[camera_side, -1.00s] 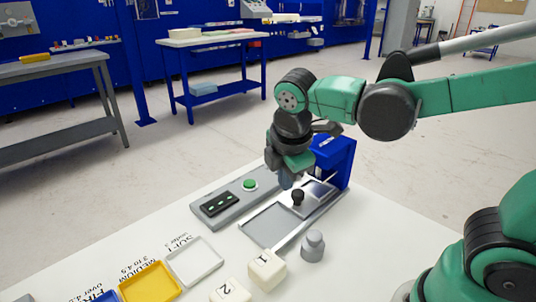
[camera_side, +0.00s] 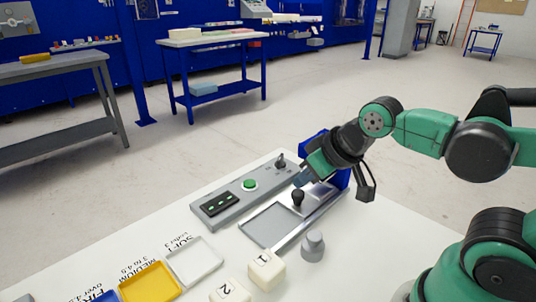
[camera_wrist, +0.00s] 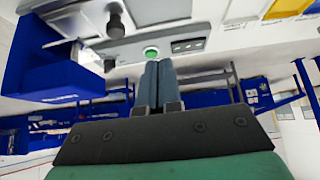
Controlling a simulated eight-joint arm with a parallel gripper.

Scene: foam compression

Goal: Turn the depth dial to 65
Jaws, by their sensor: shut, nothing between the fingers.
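The depth dial, which looks like the small dark knob (camera_side: 280,161), stands at the far right end of the grey control panel (camera_side: 238,205). In the wrist view the dial (camera_wrist: 108,62) is left of the fingers; its setting is too small to read. My gripper (camera_side: 301,179) is tilted, just right of the dial and apart from it, beside the blue press. In the wrist view its two fingers (camera_wrist: 160,66) are together and empty, pointing toward the panel's green button (camera_side: 249,184). The panel's dark display (camera_side: 219,204) shows small green marks, not legible.
The blue press housing (camera_side: 341,181) stands right of the panel, with a black-knobbed handle (camera_side: 298,198) and metal plate (camera_side: 268,225) in front. A grey cylinder (camera_side: 313,246), numbered blocks (camera_side: 265,270), and white (camera_side: 194,261) and yellow trays (camera_side: 149,282) lie nearer.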

